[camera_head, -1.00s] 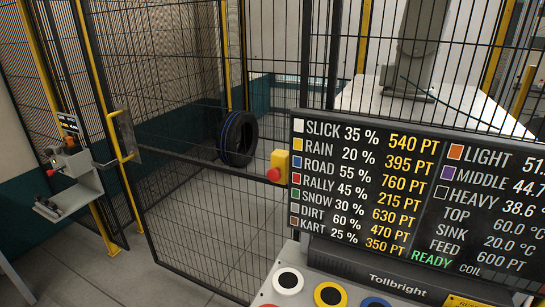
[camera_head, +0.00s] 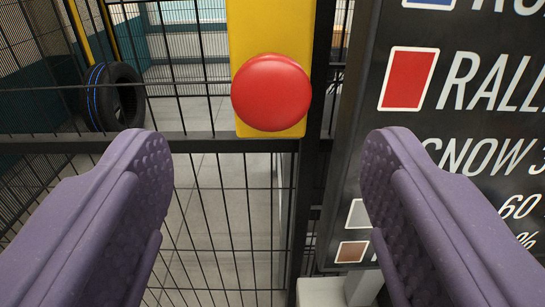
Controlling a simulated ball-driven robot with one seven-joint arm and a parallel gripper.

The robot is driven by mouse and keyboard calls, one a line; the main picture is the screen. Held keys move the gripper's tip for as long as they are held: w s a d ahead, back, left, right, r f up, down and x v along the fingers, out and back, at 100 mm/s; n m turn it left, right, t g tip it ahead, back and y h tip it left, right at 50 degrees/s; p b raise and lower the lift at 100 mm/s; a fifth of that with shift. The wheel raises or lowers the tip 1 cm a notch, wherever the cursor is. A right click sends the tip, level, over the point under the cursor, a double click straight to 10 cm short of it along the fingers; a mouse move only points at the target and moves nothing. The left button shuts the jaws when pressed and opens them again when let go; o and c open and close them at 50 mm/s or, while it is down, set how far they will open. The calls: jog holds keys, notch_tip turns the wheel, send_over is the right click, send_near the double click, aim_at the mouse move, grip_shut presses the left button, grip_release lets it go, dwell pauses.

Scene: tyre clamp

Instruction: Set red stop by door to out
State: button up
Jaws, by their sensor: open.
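The red stop (camera_head: 271,92) is a round mushroom button on a yellow box (camera_head: 268,28), fixed to a dark post of the mesh fence. It sits in the upper middle of the view, above the gap between my fingertips. My gripper (camera_head: 265,165) is open and empty, with one purple ribbed finger at the left and one at the right. The fingers appear apart from the button. Whether the button stands in or out cannot be told from this front view.
A dark sign board (camera_head: 440,105) with lettering stands close at the right, behind the right finger. Black mesh fence (camera_head: 215,230) fills the middle and left. A black tyre with a blue stripe (camera_head: 113,97) stands beyond the fence.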

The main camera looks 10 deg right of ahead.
aim_at(270, 95)
jog(key=w, duration=0.2)
jog(key=w+d, duration=0.1)
jog(key=w, duration=0.1)
jog(key=w+b, duration=0.1)
jog(key=w, duration=0.2)
jog(key=shift+d, duration=0.3)
jog(key=shift+c, duration=0.4)
